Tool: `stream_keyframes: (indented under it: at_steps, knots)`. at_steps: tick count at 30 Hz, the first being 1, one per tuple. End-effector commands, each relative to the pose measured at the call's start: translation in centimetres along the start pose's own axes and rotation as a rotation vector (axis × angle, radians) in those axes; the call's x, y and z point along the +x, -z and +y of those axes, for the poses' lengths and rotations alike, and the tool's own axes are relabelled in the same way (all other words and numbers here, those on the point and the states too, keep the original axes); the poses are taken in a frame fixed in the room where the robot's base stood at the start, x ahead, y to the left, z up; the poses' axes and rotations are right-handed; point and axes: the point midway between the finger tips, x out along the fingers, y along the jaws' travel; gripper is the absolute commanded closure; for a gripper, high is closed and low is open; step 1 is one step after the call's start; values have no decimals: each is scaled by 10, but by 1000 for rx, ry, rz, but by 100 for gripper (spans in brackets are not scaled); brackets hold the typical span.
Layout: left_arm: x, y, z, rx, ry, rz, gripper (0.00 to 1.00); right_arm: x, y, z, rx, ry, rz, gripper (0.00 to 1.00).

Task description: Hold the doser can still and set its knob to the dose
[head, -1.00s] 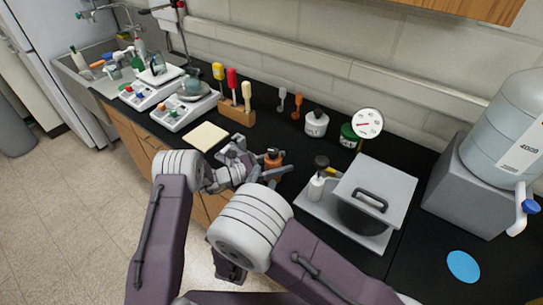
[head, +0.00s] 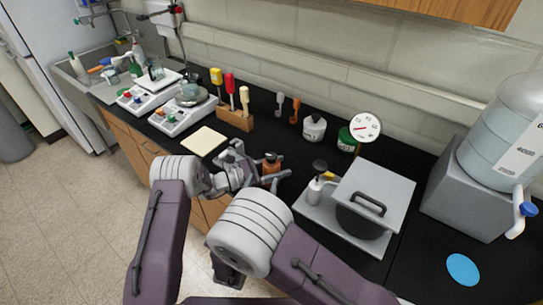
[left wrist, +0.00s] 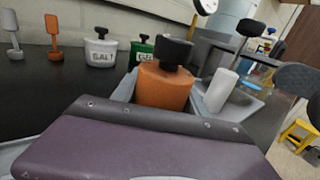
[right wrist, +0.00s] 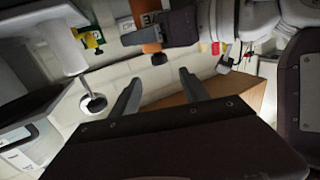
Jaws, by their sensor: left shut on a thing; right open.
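The doser can (head: 271,167) is orange with a black knob on top and stands on the black counter. In the left wrist view the can (left wrist: 163,88) is upright below its dark knob (left wrist: 174,51). My left gripper (head: 262,177) is shut on the can's body, with a finger at each side. In the right wrist view, which looks upside down, my right gripper (right wrist: 162,88) is open with nothing between its fingers. The can's knob (right wrist: 158,58) shows just beyond them. I cannot read the knob's setting.
A dial gauge (head: 365,127), salt jar (head: 314,128) and green jar (head: 347,138) stand behind. A pale pad (head: 204,140) lies left.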

Motion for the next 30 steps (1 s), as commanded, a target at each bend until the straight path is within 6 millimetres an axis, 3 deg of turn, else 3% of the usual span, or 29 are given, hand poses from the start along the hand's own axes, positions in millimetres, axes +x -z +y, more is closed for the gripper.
stream_keyframes:
  at_steps: [15,21,28,30]
  knots:
    - [0,0,0,0,0,0,95,103,0,1,-2,-3,1,47]
    - [0,0,0,0,0,0,95,118,0,0,-2,0,1,47]
    - [0,0,0,0,0,0,95,119,0,0,-3,1,0,47]
    - [0,0,0,0,0,0,95,118,0,0,-3,1,0,66]
